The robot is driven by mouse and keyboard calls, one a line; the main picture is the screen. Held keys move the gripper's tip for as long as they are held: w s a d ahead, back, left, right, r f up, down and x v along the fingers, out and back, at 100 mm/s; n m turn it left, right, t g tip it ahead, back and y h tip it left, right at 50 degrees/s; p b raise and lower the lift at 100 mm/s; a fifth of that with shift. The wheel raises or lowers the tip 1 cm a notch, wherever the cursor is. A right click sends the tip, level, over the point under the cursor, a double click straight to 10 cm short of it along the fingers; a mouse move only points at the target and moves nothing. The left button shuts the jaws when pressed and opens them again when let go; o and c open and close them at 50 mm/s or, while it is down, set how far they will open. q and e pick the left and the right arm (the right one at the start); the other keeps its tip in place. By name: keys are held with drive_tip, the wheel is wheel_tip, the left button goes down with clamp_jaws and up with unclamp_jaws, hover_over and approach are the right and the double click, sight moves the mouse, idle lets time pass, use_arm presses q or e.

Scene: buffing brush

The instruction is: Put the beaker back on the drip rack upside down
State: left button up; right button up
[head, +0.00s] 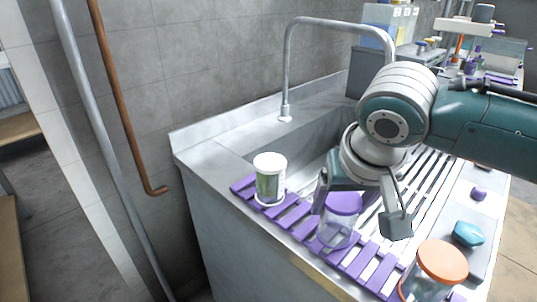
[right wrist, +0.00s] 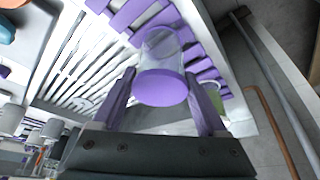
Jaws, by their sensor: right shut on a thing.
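The beaker (head: 338,233) is clear glass with a purple base. It is upside down, base up and open end down, over the purple slats of the drip rack (head: 290,217). Its rim looks at or very near the slats; I cannot tell whether it touches. My right gripper (head: 358,212) comes from above, with its fingers on both sides of the purple base. In the right wrist view, the beaker's base (right wrist: 162,88) sits between the fingertips of the gripper (right wrist: 162,90), shut on it. My left gripper is not in view.
A white-topped jar with green on it (head: 270,180) stands at the rack's left end. An orange-topped glass vessel (head: 440,262) stands at the front right, near a teal object (head: 468,234). A sink with a tall tap (head: 286,95) lies behind.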

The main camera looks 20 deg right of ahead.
drive_tip(key=shift+f, duration=0.3)
drive_tip(key=o, duration=1.5)
drive_tip(key=shift+r, duration=0.1)
